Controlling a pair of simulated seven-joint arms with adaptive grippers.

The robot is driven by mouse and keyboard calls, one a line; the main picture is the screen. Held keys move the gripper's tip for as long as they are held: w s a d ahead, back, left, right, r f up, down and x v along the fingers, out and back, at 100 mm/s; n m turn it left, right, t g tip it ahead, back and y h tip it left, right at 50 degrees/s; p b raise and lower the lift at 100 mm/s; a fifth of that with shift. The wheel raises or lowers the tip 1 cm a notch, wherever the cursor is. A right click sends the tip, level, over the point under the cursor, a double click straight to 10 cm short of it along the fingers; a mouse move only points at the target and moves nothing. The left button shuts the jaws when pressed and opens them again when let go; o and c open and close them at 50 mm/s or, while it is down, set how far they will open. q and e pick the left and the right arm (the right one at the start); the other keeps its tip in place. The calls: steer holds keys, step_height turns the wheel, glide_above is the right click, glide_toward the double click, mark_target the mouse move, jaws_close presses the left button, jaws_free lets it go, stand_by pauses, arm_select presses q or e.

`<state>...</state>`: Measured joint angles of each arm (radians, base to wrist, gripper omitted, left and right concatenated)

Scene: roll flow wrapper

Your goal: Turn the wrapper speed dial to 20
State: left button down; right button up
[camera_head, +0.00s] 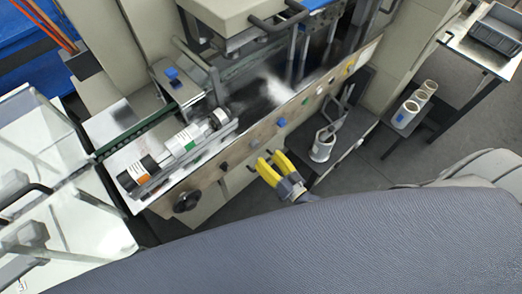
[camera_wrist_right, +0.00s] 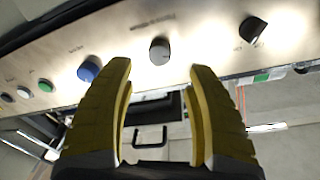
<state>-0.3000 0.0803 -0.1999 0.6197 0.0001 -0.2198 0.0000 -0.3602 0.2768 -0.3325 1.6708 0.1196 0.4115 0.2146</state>
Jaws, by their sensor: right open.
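A round grey dial (camera_wrist_right: 160,51) sits on the beige control panel in the right wrist view, with a small label above it too blurred to read. It also shows on the machine's front panel in the head view (camera_head: 254,140). I cannot read its setting. My right gripper (camera_head: 272,161) has yellow fingers and is open and empty in front of the panel. In the right wrist view its fingertips (camera_wrist_right: 161,70) spread either side of the dial's line, apart from it. My left gripper is not in view.
On the panel, a black knob (camera_wrist_right: 253,30) and a blue button (camera_wrist_right: 89,70) flank the dial, with a green button (camera_wrist_right: 45,86) beyond. A black handwheel (camera_head: 187,201) is at the panel's lower left. A grey chair (camera_head: 350,240) fills the foreground.

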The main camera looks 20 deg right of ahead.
steer(key=shift+v, duration=2.5)
steer(key=s+d+f+n+g+h, duration=0.1)
steer(key=s+d+f+g, duration=0.3)
steer(key=f, duration=0.6)
steer(key=s+d+f+n+g+h, duration=0.15)
steer(key=s+f, duration=0.35)
steer(key=f, duration=0.5)
steer(key=s+d+f+n+g+h, duration=0.25)
steer(key=s+f, duration=0.25)
steer(key=f, duration=0.5)
steer(key=s+f+g, duration=0.4)
steer(key=s+f, duration=0.3)
steer(key=s, duration=0.3)
steer(key=s+f+g+h, duration=0.1)
steer(key=s+f+g, duration=0.2)
steer(key=s+f, duration=0.4)
steer(key=s, duration=0.3)
steer(key=shift+a+f+g, duration=0.2)
steer(key=shift+f+g, duration=0.05)
steer(key=shift+g, duration=0.15)
